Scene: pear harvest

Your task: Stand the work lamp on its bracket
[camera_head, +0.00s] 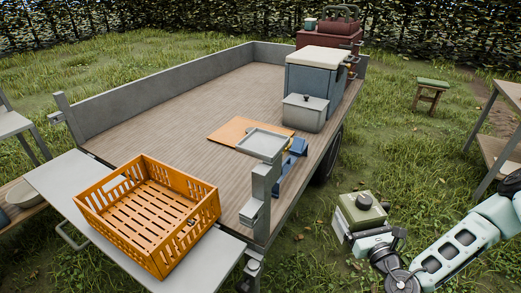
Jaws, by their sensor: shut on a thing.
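The work lamp appears to be the olive-green, boxy thing (355,213) with a dark round knob on top, at the lower right. My gripper (368,237) is shut on it and holds it off the ground, outside the trailer's right side. The lamp looks roughly upright. The finger contact is partly hidden by the lamp and the wrist. The bracket appears to be the shallow grey tray (262,143) with a raised rim, at the top of the trailer's near right corner post. It is empty. The lamp is apart from it, to its right and lower in the picture.
An orange slatted crate (205,217) stands on the lowered tailgate (60,178). A wooden table (507,150) stands right. Grass between is clear.

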